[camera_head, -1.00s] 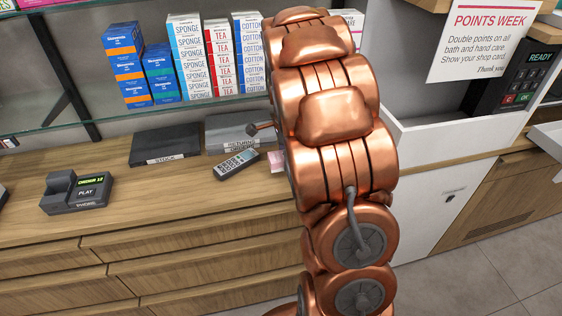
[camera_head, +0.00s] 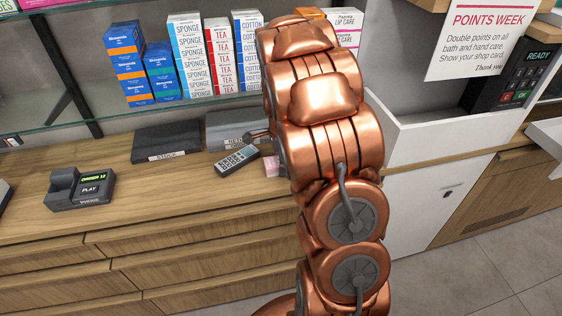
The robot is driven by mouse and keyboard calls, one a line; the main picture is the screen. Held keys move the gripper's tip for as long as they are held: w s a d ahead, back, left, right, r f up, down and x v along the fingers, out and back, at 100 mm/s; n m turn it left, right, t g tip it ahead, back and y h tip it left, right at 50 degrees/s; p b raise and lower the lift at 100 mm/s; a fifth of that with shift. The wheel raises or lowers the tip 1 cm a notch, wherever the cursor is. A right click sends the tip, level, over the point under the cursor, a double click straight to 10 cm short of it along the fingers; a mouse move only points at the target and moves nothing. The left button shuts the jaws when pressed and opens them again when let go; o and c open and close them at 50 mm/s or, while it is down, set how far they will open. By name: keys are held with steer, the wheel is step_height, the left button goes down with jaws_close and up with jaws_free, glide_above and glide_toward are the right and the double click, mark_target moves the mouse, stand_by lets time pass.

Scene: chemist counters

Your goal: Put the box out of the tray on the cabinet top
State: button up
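The wooden cabinet top (camera_head: 130,200) runs across the left and middle, above a row of drawers. My copper arm stands in front of its right part. A small pink item (camera_head: 271,166), perhaps a box, shows at the arm's left edge on the cabinet top, partly hidden. A grey, flat, tray-like object (camera_head: 222,128) with a white label lies at the back beside the arm, its right part hidden. I cannot tell whether any box lies in it.
Boxes stand on the glass shelf (camera_head: 140,114) above. A white open-topped bin (camera_head: 440,135) is at right.

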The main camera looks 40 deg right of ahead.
steer(key=o, duration=0.4)
steer(key=shift+o, duration=0.2)
step_height(320, 180, up, 12)
steer(key=b, duration=0.3)
steer(key=shift+r, duration=0.2)
steer(key=s+a+r+n, duration=0.2)
steer(key=s+a+n, duration=0.8)
steer(key=s+a, duration=0.25)
steer(key=s+a+f+n+g, duration=0.1)
steer(key=s+a+f+n, duration=0.1)
steer(key=s+a+n, duration=0.2)
steer(key=s+a+f+n, duration=0.2)
steer(key=s+a+n, duration=0.3)
steer(key=s, duration=0.8)
steer(key=n, duration=0.3)
steer(key=shift+f+n+g, duration=0.25)
steer(key=shift+n+g, duration=0.05)
steer(key=shift+g, duration=0.1)
steer(key=shift+s+a, duration=0.1)
